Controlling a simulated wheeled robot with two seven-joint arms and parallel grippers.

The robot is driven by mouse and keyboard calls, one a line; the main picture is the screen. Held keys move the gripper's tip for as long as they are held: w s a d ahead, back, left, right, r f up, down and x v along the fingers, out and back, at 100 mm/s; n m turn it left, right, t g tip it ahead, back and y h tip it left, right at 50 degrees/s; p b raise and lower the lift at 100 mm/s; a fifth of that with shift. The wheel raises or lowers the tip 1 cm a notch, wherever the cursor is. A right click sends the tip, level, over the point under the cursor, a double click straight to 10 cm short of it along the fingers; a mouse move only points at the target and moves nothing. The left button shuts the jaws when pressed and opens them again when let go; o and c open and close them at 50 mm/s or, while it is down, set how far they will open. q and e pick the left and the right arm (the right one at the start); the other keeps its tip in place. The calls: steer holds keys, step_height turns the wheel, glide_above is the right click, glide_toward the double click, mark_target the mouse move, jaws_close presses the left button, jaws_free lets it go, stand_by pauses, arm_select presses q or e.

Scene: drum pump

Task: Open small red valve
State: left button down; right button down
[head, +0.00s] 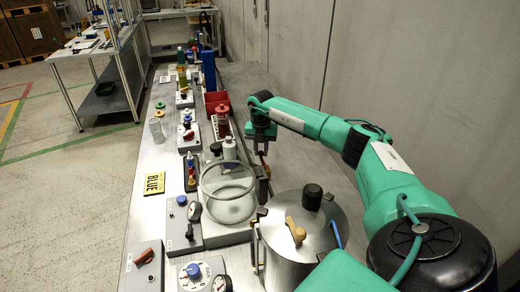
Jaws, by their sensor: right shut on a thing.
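My right gripper (262,148) hangs from the green arm, pointing down behind the clear glass vessel. It is shut on a small red valve handle (264,161), of which only a small red part shows below the fingers. Its turn angle is too small to read. The valve sits on a dark fitting (263,181) beside the right rim of the glass vessel (229,193). My left gripper is not in view.
A steel drum (282,250) with a black knob (312,197) and yellow handle (296,230) stands in front. A wall runs along the right.

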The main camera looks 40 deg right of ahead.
stand_by(0.3)
steer(key=c, duration=1.3)
jaws_free()
steer(key=shift+r+b, duration=1.3)
steer(key=shift+r, duration=5.65)
